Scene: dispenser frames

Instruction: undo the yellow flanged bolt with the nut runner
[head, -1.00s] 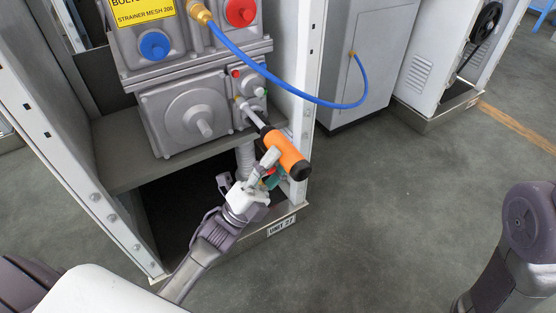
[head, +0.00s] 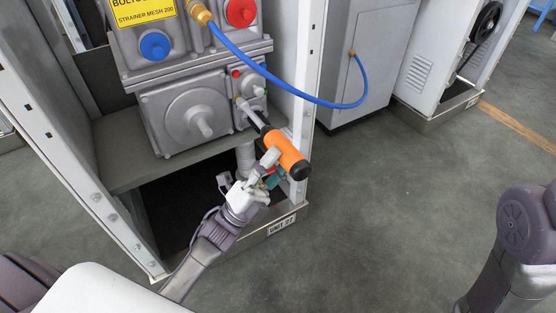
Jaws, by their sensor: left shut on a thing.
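The nut runner (head: 284,152) has an orange body with a black rear cap and a slim metal shaft. My left gripper (head: 268,166) is shut on the nut runner from below. The tool's shaft (head: 251,113) points up and left to the small grey block on the right of the machine's housing. The shaft's tip is at a yellowish spot (head: 240,101) on that block. This may be the yellow flanged bolt, but it is too small to tell, nor whether the tip touches it. My right gripper is not in view; only part of my right arm shows at the right edge.
The grey dispenser housing (head: 187,119) sits on a shelf (head: 125,165) between white frame posts (head: 303,100). A blue hose (head: 285,84) loops above the tool to a grey cabinet (head: 367,60). Open floor (head: 400,210) lies to the right.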

